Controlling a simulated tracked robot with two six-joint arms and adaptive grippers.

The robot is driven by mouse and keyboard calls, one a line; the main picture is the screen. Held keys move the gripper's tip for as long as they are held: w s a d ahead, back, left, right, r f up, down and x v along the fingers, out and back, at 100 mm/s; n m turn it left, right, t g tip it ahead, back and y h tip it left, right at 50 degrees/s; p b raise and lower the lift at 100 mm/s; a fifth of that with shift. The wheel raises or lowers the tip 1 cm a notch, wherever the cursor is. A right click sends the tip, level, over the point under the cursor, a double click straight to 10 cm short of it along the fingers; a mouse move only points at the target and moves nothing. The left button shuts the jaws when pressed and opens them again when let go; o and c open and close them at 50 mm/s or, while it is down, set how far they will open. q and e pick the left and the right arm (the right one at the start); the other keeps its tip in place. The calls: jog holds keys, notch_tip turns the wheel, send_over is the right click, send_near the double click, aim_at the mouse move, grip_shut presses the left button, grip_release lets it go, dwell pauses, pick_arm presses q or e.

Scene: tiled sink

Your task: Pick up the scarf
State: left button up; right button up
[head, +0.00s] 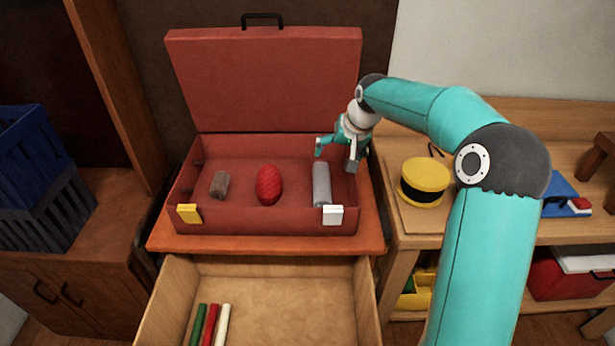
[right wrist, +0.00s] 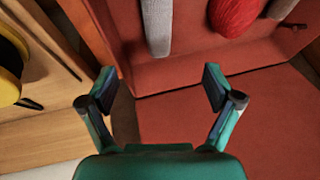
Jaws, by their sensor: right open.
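An open red suitcase (head: 262,222) holds three items in a row. A small brown roll (head: 219,185) lies at the left, a red ribbed oval bundle (head: 269,186) in the middle, and a long grey roll (head: 321,184) at the right. I cannot tell for sure which is the scarf. My right gripper (head: 335,158) is open and empty, above the back right of the suitcase, near the grey roll's far end. In the right wrist view the grey roll (right wrist: 157,25) and red bundle (right wrist: 234,14) lie beyond the open fingers (right wrist: 158,84). My left gripper is out of view.
The suitcase's raised lid (head: 265,85) stands behind. An open drawer (head: 285,300) below holds several coloured sticks (head: 211,325). A yellow hat (head: 425,180) with a black band sits on the wooden bench to the right. Blue and grey crates (head: 38,175) stand at the left.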

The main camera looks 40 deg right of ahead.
jog(key=p, duration=0.1)
send_near(324, 179)
jog(key=x, duration=0.4)
jog(key=shift+w+d+f, duration=0.1)
jog(key=shift+w+f, duration=0.1)
jog(key=shift+f, duration=0.1)
jog(key=shift+x, duration=1.15)
jog(key=p+x, duration=0.1)
jog(key=x, duration=0.3)
jog(key=shift+w+f, duration=0.15)
jog(key=shift+f, duration=0.1)
jog(key=c, duration=1.3)
